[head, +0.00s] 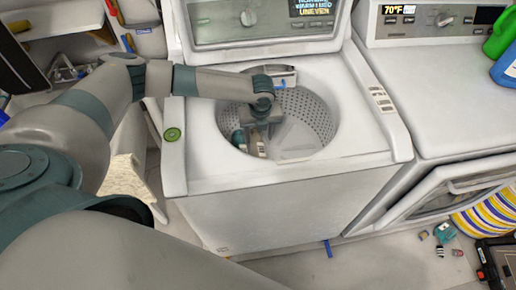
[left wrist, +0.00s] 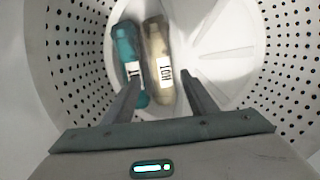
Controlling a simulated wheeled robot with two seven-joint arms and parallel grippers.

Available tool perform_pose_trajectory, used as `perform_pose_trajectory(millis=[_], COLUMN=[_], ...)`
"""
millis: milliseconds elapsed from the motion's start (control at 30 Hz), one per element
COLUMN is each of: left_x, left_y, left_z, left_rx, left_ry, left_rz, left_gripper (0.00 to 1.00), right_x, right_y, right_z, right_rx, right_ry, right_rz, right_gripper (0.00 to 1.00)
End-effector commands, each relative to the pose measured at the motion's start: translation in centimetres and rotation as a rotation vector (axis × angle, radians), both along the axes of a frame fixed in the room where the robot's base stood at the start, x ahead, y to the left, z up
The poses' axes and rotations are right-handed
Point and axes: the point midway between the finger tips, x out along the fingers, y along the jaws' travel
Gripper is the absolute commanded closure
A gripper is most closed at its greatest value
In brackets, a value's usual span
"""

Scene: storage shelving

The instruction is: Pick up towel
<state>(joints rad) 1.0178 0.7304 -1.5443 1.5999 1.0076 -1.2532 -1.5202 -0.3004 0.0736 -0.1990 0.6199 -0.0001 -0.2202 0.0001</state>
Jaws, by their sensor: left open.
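My left gripper (head: 257,128) reaches down into the open drum of the top-loading washer (head: 300,190). In the left wrist view its two fingers (left wrist: 160,82) are apart. Two long, rolled or bottle-like items lie side by side at the drum's bottom: a teal one (left wrist: 127,62) and a beige one (left wrist: 158,50), each with a white label. I cannot tell for sure whether either is a towel. The beige one shows between the fingertips, the teal one behind the left finger; contact is unclear. In the head view the gripper partly hides both. My right gripper is out of view.
The drum wall (left wrist: 75,45) closely surrounds the gripper. A second machine (head: 440,100) stands at the right with detergent bottles (head: 503,55) on top. A cream, cloth-like thing (head: 125,178) is left of the washer. Small items lie on the floor at right.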

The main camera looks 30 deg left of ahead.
Motion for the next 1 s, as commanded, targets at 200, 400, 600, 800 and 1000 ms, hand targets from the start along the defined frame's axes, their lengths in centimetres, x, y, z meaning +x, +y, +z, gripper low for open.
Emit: perform_pose_trajectory(millis=[200, 400, 600, 800, 1000], left_x=[0.3, 0.4, 0.5, 0.5, 0.5], left_y=[0.2, 0.4, 0.4, 0.4, 0.5], left_z=[-3.4, -4.8, -4.9, -5.0, -6.1], left_rx=[0.000, 0.001, 0.000, 0.000, 0.001], left_ry=[0.001, 0.001, 0.000, 0.000, 0.001], left_rz=[0.001, 0.001, 0.000, 0.001, 0.001], left_gripper=[0.48, 0.48, 0.48, 0.48, 0.48], right_x=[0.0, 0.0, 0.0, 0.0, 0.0], right_y=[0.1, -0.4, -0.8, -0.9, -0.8], right_z=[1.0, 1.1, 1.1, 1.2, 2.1], right_rx=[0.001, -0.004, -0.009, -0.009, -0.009], right_ry=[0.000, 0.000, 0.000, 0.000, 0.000], right_rz=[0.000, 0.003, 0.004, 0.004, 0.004], right_gripper=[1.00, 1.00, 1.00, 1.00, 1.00])
